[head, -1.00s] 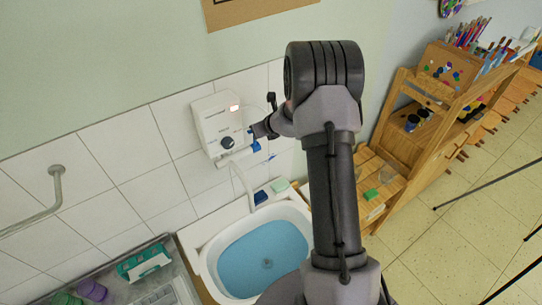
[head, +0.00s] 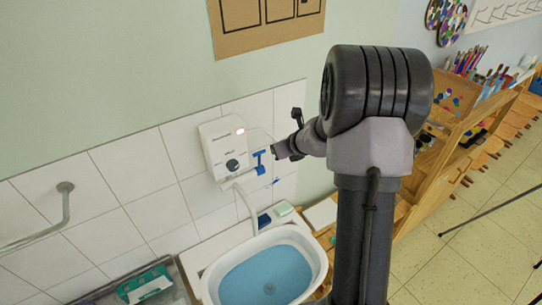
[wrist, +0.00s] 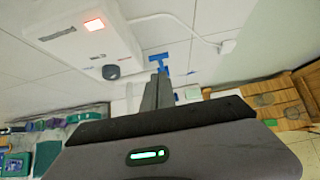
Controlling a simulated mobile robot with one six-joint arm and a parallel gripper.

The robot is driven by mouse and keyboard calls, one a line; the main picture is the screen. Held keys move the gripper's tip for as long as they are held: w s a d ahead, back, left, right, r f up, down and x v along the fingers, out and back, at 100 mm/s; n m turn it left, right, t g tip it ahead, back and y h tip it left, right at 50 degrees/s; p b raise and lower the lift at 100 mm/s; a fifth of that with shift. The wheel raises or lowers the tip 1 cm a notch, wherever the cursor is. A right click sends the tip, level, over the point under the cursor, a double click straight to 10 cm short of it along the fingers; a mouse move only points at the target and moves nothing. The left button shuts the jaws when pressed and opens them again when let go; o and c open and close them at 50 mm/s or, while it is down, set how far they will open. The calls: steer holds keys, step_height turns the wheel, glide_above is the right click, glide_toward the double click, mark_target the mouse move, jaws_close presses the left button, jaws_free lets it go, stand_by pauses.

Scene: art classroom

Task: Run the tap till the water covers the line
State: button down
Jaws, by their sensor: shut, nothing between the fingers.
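A white wall-mounted water heater (head: 222,145) has a glowing red light and a dark round knob. Its blue tap handle (head: 259,161) is on its right side and also shows in the wrist view (wrist: 160,62). A pale spout (head: 243,203) curves down from the unit toward a white basin (head: 206,286). Blue-looking water (head: 265,278) lies in the basin; I cannot make out a line or a running stream. My gripper (head: 276,152) is shut and empty, just right of the handle. In the wrist view its fingertips (wrist: 160,75) point at the handle; contact is unclear.
A green-and-white sponge (head: 284,208) and a blue item (head: 263,220) lie behind the basin. A metal rail (head: 64,210) is on the left wall. A wooden shelf (head: 470,125) with art supplies stands right. Open floor lies beyond it.

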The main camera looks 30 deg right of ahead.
steer(key=s+a+f+m+t+y+b, duration=0.2)
steer(key=s+a+f+m+b, duration=0.15)
steer(key=f+m+b, duration=0.45)
steer(key=m+t+h+b, duration=0.2)
steer(key=m+t+b, duration=0.35)
steer(key=m, duration=0.45)
glide_toward(260, 153)
steer(key=shift+g, duration=0.35)
steer(key=w, duration=0.4)
steer(key=w+f, duration=0.1)
steer(key=w, duration=0.1)
steer(key=shift+w, duration=0.3)
steer(key=shift+r, duration=0.1)
